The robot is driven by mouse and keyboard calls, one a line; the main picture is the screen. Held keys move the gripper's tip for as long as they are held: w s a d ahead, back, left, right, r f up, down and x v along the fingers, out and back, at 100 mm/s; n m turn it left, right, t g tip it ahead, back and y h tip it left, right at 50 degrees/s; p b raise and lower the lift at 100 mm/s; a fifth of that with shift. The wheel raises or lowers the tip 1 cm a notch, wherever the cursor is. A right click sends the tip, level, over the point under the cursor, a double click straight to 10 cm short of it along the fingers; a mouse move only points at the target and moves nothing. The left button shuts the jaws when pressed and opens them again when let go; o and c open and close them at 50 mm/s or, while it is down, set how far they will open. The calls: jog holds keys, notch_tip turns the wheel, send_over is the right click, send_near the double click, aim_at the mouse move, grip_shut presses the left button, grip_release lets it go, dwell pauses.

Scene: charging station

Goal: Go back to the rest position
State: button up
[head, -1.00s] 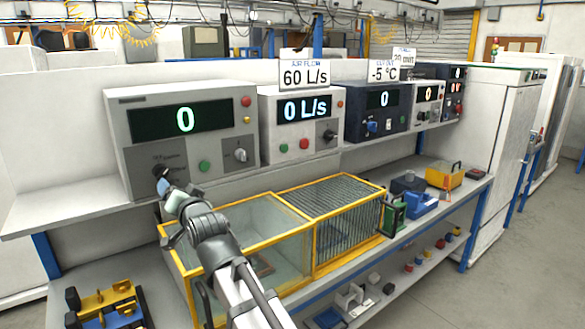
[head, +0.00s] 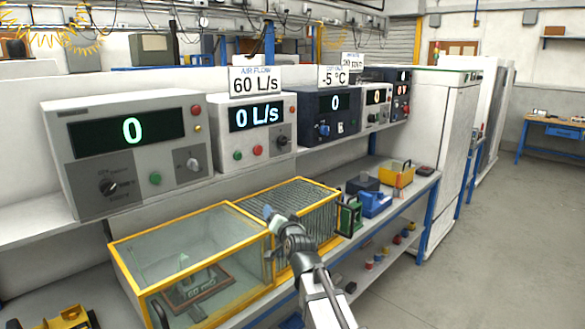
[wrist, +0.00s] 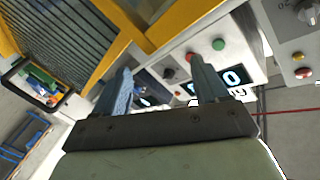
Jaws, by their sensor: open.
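My gripper (head: 270,214) is in front of the yellow-framed glass box, near where its clear part meets its barred part in the head view. In the wrist view my gripper (wrist: 160,88) has its two fingers apart with nothing between them. My gripper is apart from that knob. The wrist view is tilted and also shows a unit front with buttons and a lit display (wrist: 233,76).
The yellow-framed box (head: 185,230) stands on the bench below the shelf. The air flow unit (head: 250,128) reads 0 L/s, and a dark blue unit (head: 340,104) reads 0. A blue item (head: 374,203) and a yellow bin (head: 397,174) lie right of the box. Open floor (head: 490,250) is at the right.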

jog(key=d+f+m+g+h, duration=0.1)
jog(key=d+f+h, duration=0.2)
jog(key=d+f, duration=0.95)
jog(key=s+d+f+n+g, duration=0.15)
jog(key=s+f+g, duration=0.25)
jog(key=s+f, duration=0.55)
jog(key=s+d+f+g, duration=0.25)
jog(key=s+f, duration=0.25)
jog(key=f, duration=1)
jog(key=s+d+f+n+g, duration=0.1)
jog(key=s+f+g, duration=0.5)
jog(key=f, duration=0.7)
jog(key=s+d+f+g, duration=0.1)
jog(key=s+f+g, duration=0.2)
jog(key=s, duration=0.9)
jog(key=s+d+f+n+g+h, duration=0.1)
jog(key=s+f+g, duration=0.2)
jog(key=s, duration=1)
jog(key=s+d+f+g+h, duration=0.1)
jog(key=s+d+f+g, duration=0.1)
jog(key=s+f, duration=0.5)
jog(key=s+g, duration=0.1)
jog(key=s, duration=0.4)
jog(key=shift+s+f+n, duration=0.15)
jog(key=shift+s+n, duration=0.15)
jog(key=shift+n, duration=0.05)
